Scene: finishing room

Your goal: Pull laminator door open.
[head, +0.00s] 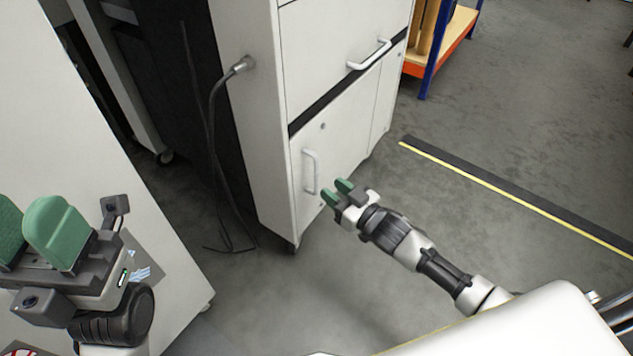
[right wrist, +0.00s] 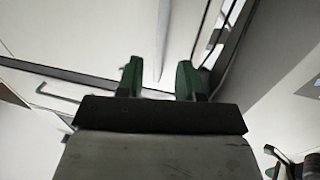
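The laminator (head: 263,140) is a tall white cabinet. Its lower door (head: 335,140) is closed and has a vertical white handle (head: 310,172). My right gripper (head: 337,190) is just right of this handle in the head view, its green fingers apart and holding nothing. In the right wrist view the open fingers (right wrist: 159,78) point at a white surface; a pale thin bar (right wrist: 163,40), probably the door handle, shows beyond the gap between them, not gripped. My left gripper (head: 33,232) is open and empty at the lower left, far from the door.
A horizontal handle (head: 370,55) is on the panel above the door. A grey cable (head: 213,125) hangs from the cabinet's side to the floor. A white panel (head: 60,110) stands at the left. Grey floor (head: 480,210) is open at the right, with a yellow-edged strip (head: 510,195).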

